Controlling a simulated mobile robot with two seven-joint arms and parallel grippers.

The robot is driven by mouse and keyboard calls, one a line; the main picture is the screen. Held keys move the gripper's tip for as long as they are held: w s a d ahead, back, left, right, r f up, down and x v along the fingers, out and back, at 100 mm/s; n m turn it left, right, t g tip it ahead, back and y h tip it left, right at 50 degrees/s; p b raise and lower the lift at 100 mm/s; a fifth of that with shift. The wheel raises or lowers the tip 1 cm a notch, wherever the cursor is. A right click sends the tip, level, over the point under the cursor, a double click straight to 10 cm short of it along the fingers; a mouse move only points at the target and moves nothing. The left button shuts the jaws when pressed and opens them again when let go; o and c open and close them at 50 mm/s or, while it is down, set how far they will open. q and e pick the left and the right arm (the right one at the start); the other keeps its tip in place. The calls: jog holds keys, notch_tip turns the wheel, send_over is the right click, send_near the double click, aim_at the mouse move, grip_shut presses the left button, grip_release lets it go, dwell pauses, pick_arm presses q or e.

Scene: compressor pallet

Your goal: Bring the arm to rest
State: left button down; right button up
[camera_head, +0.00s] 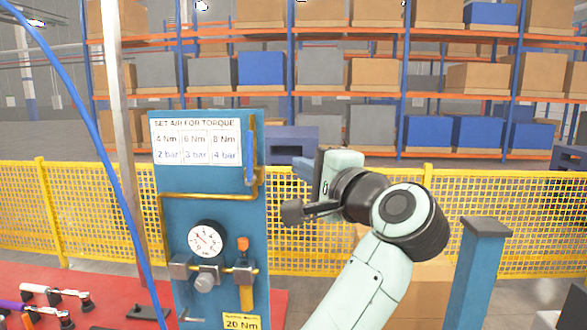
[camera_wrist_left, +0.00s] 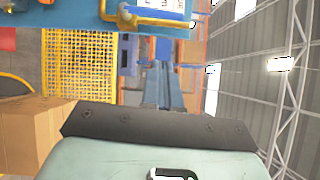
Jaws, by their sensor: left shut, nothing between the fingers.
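In the left wrist view the fingers of the left gripper (camera_wrist_left: 164,72) are together, with nothing held. My right gripper is in neither view.
The blue panel (camera_head: 183,225) carries a gauge (camera_head: 206,238), yellow pipes and a torque sign (camera_head: 197,140). Tools lie on the red table top (camera_head: 95,282) at lower left. A blue post (camera_head: 478,265) stands right of my arm. Behind are a yellow fence (camera_head: 510,205) and racks of boxes.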

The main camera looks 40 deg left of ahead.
pick_arm(q)
jog(key=shift+s+d, duration=0.2)
jog(key=shift+d, duration=0.05)
jog(key=shift+w, duration=0.1)
dwell(0.3)
